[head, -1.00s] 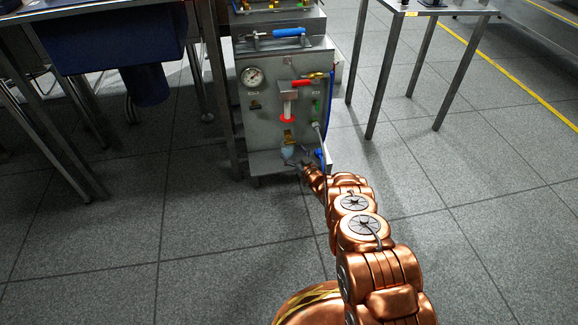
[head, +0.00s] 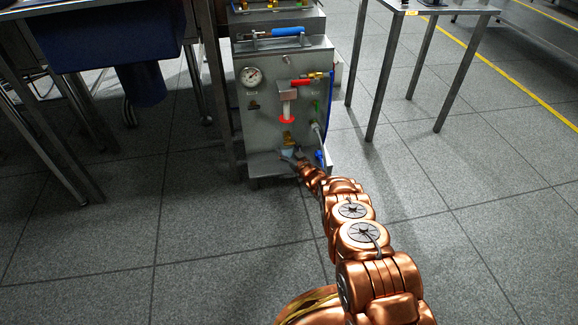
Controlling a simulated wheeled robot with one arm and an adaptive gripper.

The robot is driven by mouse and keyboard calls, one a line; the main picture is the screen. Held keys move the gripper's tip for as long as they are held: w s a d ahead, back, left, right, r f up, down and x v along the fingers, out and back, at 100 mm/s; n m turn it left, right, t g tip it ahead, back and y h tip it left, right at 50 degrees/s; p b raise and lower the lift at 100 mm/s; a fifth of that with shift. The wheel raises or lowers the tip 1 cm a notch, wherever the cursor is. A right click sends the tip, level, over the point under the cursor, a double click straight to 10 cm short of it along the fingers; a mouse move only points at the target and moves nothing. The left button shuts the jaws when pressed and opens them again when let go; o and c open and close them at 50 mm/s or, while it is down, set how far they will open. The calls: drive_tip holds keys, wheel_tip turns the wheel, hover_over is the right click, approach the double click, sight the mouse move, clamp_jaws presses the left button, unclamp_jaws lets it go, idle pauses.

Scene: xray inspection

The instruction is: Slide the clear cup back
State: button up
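The clear cup (head: 287,153) is small and pale. It stands on the low shelf at the foot of the grey machine (head: 259,118), below a brass outlet (head: 287,138). My gripper (head: 291,159) is at the front right of the cup, at the end of my copper arm. The fingers look very close to the cup. They are too small and dark here to tell whether they touch it or how far apart they are. My gripper partly hides the cup's lower part.
The machine front carries a gauge (head: 251,77), a red ring (head: 287,121), a red-handled valve (head: 303,82) and a blue hose (head: 331,105) at the right. Table legs (head: 374,95) stand to the right, and a blue bin (head: 115,35) is at the left. The floor in front is clear.

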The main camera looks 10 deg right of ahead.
sight(286, 153)
drive_tip(key=c, duration=0.7)
drive_tip(key=shift+o, duration=0.2)
drive_tip(key=shift+s+r+p, duration=0.15)
drive_tip(key=shift+s+p, duration=0.5)
drive_tip(key=shift+p, duration=0.05)
drive_tip(key=shift+s+p, duration=1.3)
drive_tip(key=shift+s, duration=0.55)
drive_tip(key=o, duration=1)
